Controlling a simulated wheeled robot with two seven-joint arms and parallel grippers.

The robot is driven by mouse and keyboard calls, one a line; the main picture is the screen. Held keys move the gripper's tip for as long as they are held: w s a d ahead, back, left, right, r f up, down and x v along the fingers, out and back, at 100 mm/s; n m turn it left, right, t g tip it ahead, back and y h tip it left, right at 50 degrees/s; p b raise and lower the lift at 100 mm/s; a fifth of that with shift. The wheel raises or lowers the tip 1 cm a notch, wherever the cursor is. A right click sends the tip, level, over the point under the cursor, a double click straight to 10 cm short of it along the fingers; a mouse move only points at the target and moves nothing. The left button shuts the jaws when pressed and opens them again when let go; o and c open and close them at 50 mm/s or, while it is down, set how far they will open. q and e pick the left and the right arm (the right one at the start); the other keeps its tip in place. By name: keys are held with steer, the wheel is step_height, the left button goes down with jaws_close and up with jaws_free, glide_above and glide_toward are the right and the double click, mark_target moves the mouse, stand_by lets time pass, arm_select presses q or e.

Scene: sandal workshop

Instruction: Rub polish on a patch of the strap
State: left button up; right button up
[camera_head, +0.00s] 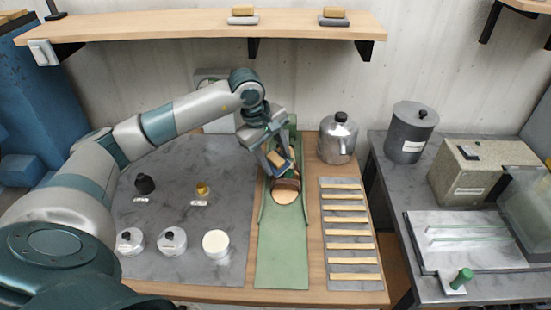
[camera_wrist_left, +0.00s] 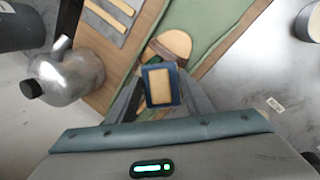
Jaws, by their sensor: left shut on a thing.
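The sandal (camera_head: 286,192) lies on the green mat (camera_head: 282,262), with a tan sole and a dark brown strap (camera_head: 287,180). It also shows in the left wrist view (camera_wrist_left: 174,43), where its strap is partly hidden. My left gripper (camera_head: 278,160) is shut on a blue block with a tan pad (camera_wrist_left: 160,86). The block is right at the strap in the head view; I cannot tell whether it touches. A round pot with a cream-coloured top (camera_head: 216,242) stands on the grey slab at the left. My right gripper is not in view.
Two lidded pots (camera_head: 172,241) and two small bottles (camera_head: 145,184) stand on the grey slab (camera_head: 190,268). A metal kettle (camera_head: 338,140) stands behind right of the mat. A board with several tan strips (camera_head: 348,247) lies right of it. A shelf (camera_head: 200,25) runs above.

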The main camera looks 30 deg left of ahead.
mark_target(289, 163)
arm_select(q)
steer(key=shift+w+a+f+b, duration=0.1)
steer(key=shift+w+f+b, duration=0.05)
steer(key=shift+f+b, duration=0.25)
steer(key=shift+w+d+r+b, duration=0.1)
steer(key=shift+w+d+b, duration=0.1)
steer(key=shift+w+d, duration=0.35)
steer(key=shift+w+d+b, duration=0.2)
steer(key=shift+w+d, duration=0.1)
steer(key=shift+d, duration=0.45)
steer(key=shift+w+d+b, duration=0.5)
steer(key=shift+w+d, duration=0.1)
steer(key=shift+d, duration=0.3)
steer(key=shift+w+d, duration=0.25)
steer(key=shift+d, duration=0.15)
